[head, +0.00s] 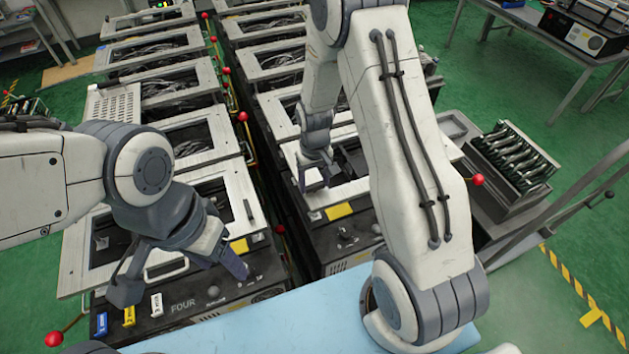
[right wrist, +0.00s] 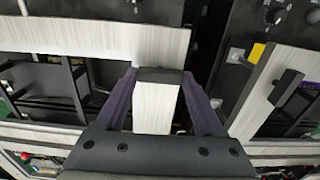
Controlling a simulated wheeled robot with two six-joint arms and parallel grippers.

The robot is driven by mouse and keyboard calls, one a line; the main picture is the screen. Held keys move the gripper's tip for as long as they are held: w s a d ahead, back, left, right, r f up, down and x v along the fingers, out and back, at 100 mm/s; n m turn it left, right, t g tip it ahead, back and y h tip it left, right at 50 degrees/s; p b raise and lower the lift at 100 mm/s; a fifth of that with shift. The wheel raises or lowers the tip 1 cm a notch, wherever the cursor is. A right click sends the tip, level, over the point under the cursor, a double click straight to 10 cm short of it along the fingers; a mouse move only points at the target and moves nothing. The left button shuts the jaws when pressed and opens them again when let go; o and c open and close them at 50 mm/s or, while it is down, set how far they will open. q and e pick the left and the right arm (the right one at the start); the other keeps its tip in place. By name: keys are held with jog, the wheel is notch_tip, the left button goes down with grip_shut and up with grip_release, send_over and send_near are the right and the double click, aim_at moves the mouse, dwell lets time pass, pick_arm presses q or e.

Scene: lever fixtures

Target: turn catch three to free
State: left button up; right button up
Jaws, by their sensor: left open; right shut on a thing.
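My right gripper (head: 312,182) is over the pale frame of the front unit in the right row. In the right wrist view its two purple-grey fingers (right wrist: 158,108) are shut on a brushed-metal lever (right wrist: 157,105) with a dark end. The number of this catch is not readable, and its base is hidden by the gripper. My left gripper (head: 182,274) is open and empty over the front of the neighbouring unit marked FOUR (head: 183,304). My right arm hides part of the right unit.
Blue, yellow and white tags (head: 129,315) hang on the FOUR unit. Red-ball levers stand beside the units, one at right (head: 478,180) and one at bottom left (head: 54,339). A dark crate of parts (head: 513,158) stands at right.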

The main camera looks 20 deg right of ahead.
aim_at(314, 185)
jog(key=shift+w, duration=0.1)
jog(key=o, duration=1.4)
jog(key=shift+r, duration=0.6)
notch_tip(314, 185, up, 9)
jog(key=shift+r+b, duration=0.2)
jog(key=shift+b, duration=0.9)
jog(key=s+a+r+n+b, duration=0.1)
jog(key=s+a+r+n, duration=0.3)
jog(key=s+a, duration=0.5)
jog(key=s+a+n, duration=0.1)
jog(key=s, duration=0.4)
jog(key=s+a+r, duration=0.1)
jog(key=s+a, duration=0.1)
jog(key=s, duration=0.3)
jog(key=s+a+r+n+y+b, duration=0.1)
jog(key=s+a, duration=0.1)
jog(key=s, duration=0.3)
jog(key=shift+s+r+n, duration=0.15)
jog(key=shift+r+n, duration=0.1)
jog(key=shift+n, duration=0.05)
